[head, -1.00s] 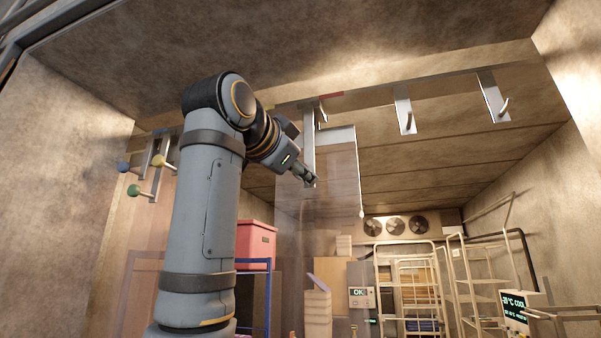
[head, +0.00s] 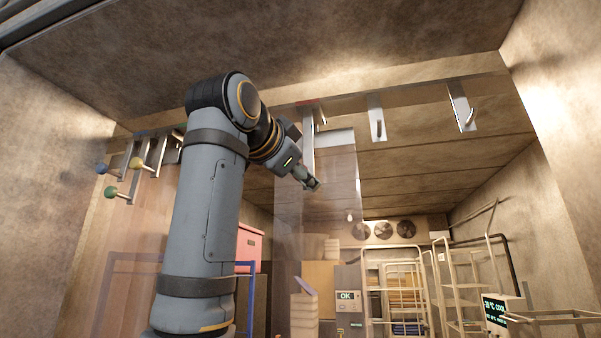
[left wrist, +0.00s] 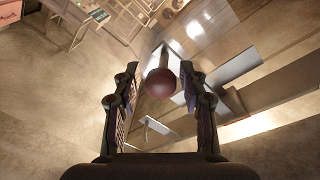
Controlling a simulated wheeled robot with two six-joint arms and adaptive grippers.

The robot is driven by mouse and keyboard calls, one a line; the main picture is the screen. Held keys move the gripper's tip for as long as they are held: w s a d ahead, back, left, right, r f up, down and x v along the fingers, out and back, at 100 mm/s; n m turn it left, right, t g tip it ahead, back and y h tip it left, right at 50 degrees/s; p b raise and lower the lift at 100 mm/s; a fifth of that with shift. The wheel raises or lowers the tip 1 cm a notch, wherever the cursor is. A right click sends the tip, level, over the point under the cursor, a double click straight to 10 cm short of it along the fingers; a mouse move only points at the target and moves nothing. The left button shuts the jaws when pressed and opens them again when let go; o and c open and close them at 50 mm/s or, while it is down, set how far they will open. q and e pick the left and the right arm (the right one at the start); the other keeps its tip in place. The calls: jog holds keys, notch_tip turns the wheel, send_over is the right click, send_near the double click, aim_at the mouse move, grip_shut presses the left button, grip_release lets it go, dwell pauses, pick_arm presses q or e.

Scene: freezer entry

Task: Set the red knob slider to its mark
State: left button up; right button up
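The red knob (left wrist: 160,83) shows in the left wrist view between the fingertips of my left gripper (left wrist: 160,76). A narrow gap shows on each side of the knob, so the fingers stand around it without clearly closing on it. In the head view my left gripper (head: 312,183) is at the lower end of a metal slider bracket (head: 308,142) with a clear hanging panel. The knob cannot be made out there. A red mark (head: 312,102) is on the overhead rail, almost straight above the bracket. My right gripper is not in view.
Blue (head: 101,168), yellow (head: 137,163) and green (head: 111,192) knobs hang on brackets at the left. Two more brackets (head: 377,118) (head: 461,108) hang right of the slider. Wire racks (head: 455,290) and an OK panel (head: 347,297) stand below.

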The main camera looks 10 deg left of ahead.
pick_arm(q)
jog(key=shift+o, duration=0.2)
jog(key=shift+s, duration=0.1)
jog(key=s+a, duration=0.2)
jog(key=s, duration=0.9)
jog(key=shift+s, duration=0.35)
jog(key=shift+w, duration=0.1)
